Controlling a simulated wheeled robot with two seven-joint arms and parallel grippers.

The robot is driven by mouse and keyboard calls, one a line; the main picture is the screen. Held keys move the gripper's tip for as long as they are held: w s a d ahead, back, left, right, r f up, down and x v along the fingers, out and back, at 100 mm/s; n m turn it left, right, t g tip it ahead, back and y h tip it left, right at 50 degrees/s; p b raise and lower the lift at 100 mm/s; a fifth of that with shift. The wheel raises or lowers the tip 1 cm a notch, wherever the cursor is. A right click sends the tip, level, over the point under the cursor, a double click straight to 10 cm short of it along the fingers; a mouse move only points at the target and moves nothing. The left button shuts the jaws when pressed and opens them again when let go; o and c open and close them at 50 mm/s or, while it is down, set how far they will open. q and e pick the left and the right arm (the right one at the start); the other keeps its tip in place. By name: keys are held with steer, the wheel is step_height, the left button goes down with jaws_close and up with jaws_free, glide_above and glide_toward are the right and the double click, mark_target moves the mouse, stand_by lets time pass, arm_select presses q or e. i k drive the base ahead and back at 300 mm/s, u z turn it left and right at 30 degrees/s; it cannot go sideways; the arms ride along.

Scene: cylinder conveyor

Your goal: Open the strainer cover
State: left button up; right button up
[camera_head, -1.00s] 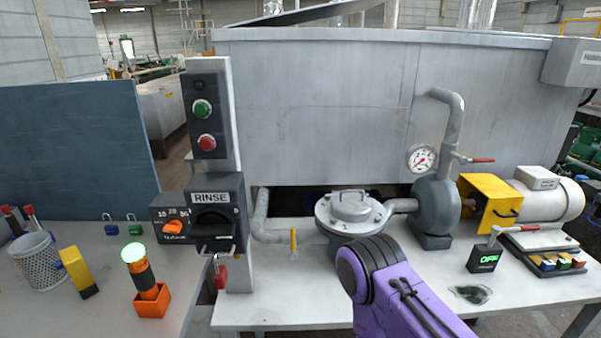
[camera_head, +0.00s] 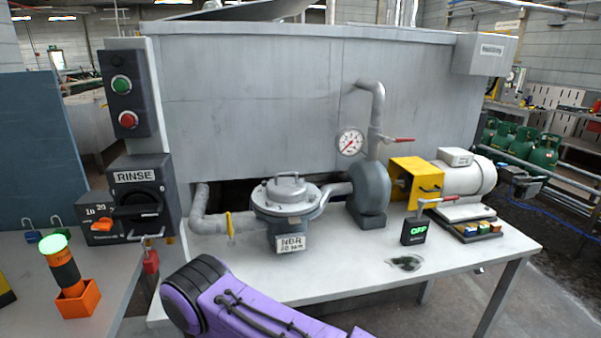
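The strainer (camera_head: 270,216) is a round grey metal housing on the bench, in the middle of the view. Its cover (camera_head: 287,195) lies flat on top, with a raised grey bar handle (camera_head: 286,180). The cover sits closed on the body. A white tag marked NBR (camera_head: 290,243) hangs on the strainer's front. A purple arm link of mine with a black joint crosses the bottom of the view, in front of the bench and apart from the strainer. No gripper of mine can be made out.
A pipe with a yellow-handled valve (camera_head: 229,224) meets the strainer's left side. The pump (camera_head: 370,192), gauge (camera_head: 350,142) and red-handled valve (camera_head: 392,139) stand to its right. A RINSE switch box (camera_head: 140,192) stands left. The bench front (camera_head: 335,275) is mostly clear, with a dark wet patch.

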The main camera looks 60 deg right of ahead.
mark_target(288, 197)
steer(key=k, duration=0.65)
steer(key=z, duration=1.6)
steer(key=i, duration=0.35)
